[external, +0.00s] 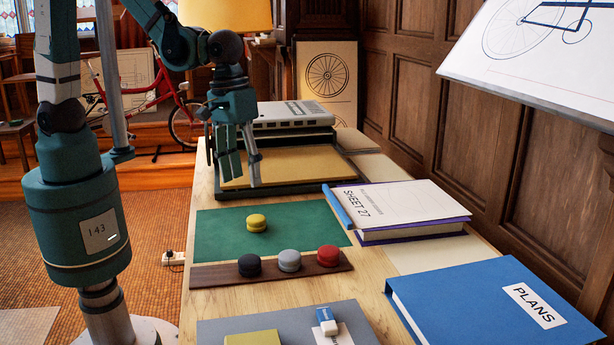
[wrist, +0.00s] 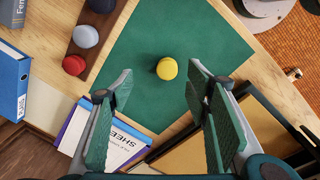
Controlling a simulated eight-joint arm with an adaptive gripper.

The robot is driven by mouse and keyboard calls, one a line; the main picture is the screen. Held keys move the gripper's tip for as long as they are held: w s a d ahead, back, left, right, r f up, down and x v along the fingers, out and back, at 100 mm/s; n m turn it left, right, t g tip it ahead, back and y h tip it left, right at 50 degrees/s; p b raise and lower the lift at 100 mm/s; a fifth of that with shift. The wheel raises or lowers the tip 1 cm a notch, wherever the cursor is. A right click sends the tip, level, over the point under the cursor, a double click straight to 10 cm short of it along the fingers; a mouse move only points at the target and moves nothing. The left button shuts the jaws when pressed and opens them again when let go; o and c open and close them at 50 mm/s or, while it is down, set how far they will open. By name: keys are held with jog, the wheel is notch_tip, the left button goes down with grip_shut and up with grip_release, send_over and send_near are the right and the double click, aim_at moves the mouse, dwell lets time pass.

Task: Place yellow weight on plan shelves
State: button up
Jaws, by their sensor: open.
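The yellow weight (external: 256,223) is a small round knob-like piece standing on the green mat (external: 215,235). It also shows in the wrist view (wrist: 167,68), beyond the fingertips and roughly between them. My gripper (external: 240,178) is open and empty, above and behind the weight, apart from it. In the wrist view its two fingers (wrist: 160,90) stand wide apart. A low dark-framed unit (external: 290,181) with a tan top lies behind the mat, partly hidden by my gripper. It may be the plan shelves, but I see no label on it.
A dark wooden strip (external: 212,274) in front of the mat holds black (external: 249,265), grey (external: 289,260) and red (external: 328,255) weights. The SHEET 27 stack (external: 400,203) and a blue tube (external: 337,206) lie to the right. A blue PLANS binder (external: 480,300) is front right.

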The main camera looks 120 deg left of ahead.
aim_at(256, 218)
jog(key=a+f+n, duration=0.1)
jog(key=f, duration=0.1)
jog(key=a+f+n, duration=0.1)
jog(key=f, duration=0.1)
jog(key=w+a+f+n+g, duration=0.1)
jog(key=f, duration=0.1)
jog(key=shift+a+f, duration=0.15)
jog(key=shift+a, duration=0.25)
jog(key=shift+f, duration=0.1)
jog(key=shift+s+f+b, duration=0.1)
jog(key=shift+f+b, duration=0.35)
jog(key=shift+f, duration=0.7)
jog(key=shift+s+f+b, duration=0.15)
jog(key=shift+f+b, duration=0.25)
jog(key=shift+f, duration=0.95)
jog(key=shift+s+f+b, duration=0.15)
jog(key=shift+f+b, duration=0.25)
jog(key=shift+f, duration=0.9)
jog(key=c, duration=1.4)
jog(key=shift+o, duration=0.2)
jog(key=shift+r, duration=0.15)
